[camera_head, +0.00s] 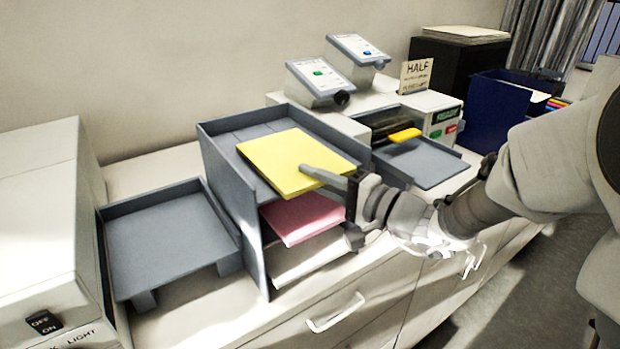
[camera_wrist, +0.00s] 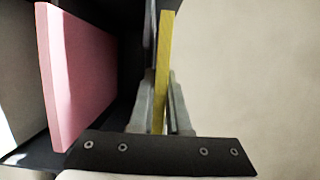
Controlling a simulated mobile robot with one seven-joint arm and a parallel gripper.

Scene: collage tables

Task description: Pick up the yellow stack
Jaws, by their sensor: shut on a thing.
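The yellow stack (camera_head: 291,160) is a flat block of yellow sheets at the top level of the grey paper tray rack (camera_head: 231,185). My gripper (camera_head: 327,177) is at its front right edge, with one finger lying over the top face. In the wrist view the yellow stack (camera_wrist: 164,70) shows edge-on between the two fingers of my gripper (camera_wrist: 160,108), which are shut on it. Whether the stack still touches the tray under it is hard to tell.
A pink stack (camera_head: 302,216) and a white stack (camera_head: 308,254) lie on the lower levels. An empty grey tray (camera_head: 166,240) stands at left. At right is a machine with a grey output tray (camera_head: 420,163) and a yellow piece (camera_head: 404,135). A blue bin (camera_head: 496,112) stands farther right.

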